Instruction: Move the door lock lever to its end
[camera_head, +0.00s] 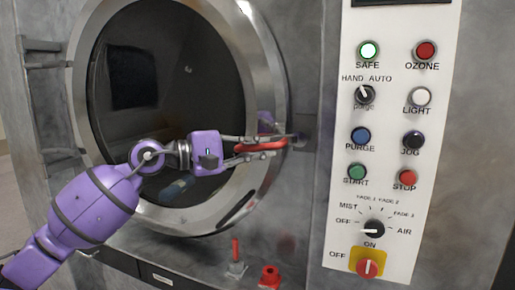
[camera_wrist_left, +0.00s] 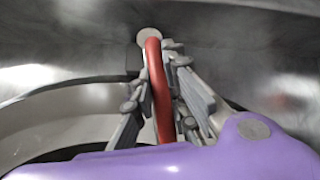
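The door lock lever (camera_head: 262,146) is a red bar at the right rim of the round washer door. It lies roughly level in the head view, with its right end at the grey lock mount. My left gripper (camera_head: 268,145) comes in from the left with its fingers on both sides of the lever. In the left wrist view the red lever (camera_wrist_left: 155,85) runs between the fingers of my left gripper (camera_wrist_left: 160,75), which are drawn in close around it. Part of the lever is hidden by the fingers. My right gripper is not in view.
The round door (camera_head: 245,60) has dark glass and a metal rim. A white control panel (camera_head: 390,130) with buttons and knobs is to the right. A small upright red handle (camera_head: 235,250) and a red fitting (camera_head: 270,277) stand below the door.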

